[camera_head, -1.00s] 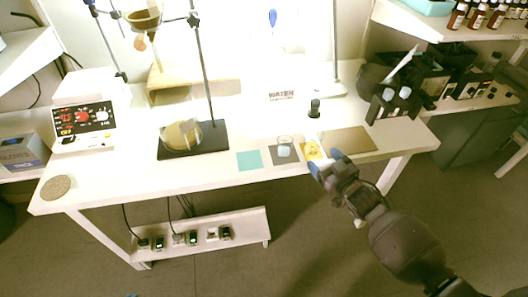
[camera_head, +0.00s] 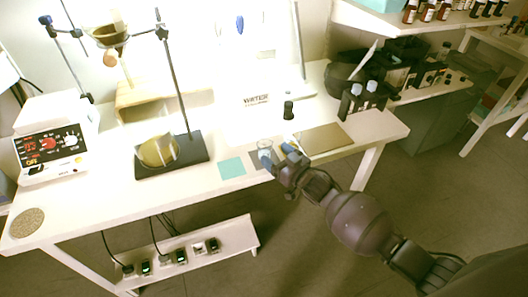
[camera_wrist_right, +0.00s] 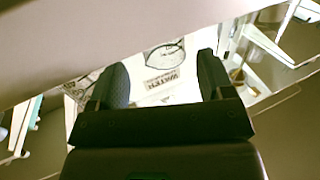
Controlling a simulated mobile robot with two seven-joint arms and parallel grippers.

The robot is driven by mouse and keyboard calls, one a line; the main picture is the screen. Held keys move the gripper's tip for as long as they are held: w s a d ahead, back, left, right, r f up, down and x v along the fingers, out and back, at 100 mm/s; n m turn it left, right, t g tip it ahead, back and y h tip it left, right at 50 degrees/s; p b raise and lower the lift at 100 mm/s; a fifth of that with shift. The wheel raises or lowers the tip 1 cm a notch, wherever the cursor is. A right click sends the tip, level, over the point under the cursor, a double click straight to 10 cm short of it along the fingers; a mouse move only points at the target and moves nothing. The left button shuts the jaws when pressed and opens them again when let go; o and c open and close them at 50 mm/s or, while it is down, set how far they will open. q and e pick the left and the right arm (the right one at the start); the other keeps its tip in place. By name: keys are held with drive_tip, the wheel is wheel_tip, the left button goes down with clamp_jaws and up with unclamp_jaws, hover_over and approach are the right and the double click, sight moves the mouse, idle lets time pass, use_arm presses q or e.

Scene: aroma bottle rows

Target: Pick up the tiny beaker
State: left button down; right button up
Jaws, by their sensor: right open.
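The tiny beaker (camera_head: 265,146) is a small clear glass on a dark grey square mat (camera_head: 256,164) near the front edge of the white bench. My right gripper (camera_head: 277,157) is open, just in front and to the right of the beaker, and partly covers it and the mat. In the right wrist view the two dark fingers (camera_wrist_right: 164,82) stand apart. A clear glass outline (camera_wrist_right: 166,52), seemingly the beaker, shows beyond and between the fingertips. I cannot tell whether the fingers touch it. My left gripper is not in view.
A teal square (camera_head: 232,169) lies left of the grey mat. A stand with a round flask (camera_head: 158,150) is at left. Dark bottles (camera_head: 357,100) stand at right.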

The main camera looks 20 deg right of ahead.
sight(269, 151)
drive_tip(key=x, duration=0.4)
drive_tip(key=shift+a+f+b, duration=0.15)
drive_tip(key=shift+a+b, duration=0.2)
drive_tip(key=shift+b, duration=0.05)
drive_tip(key=shift+w+a, duration=0.15)
drive_tip(key=shift+w, duration=0.3)
drive_tip(key=c, duration=1)
drive_tip(key=shift+r, duration=0.25)
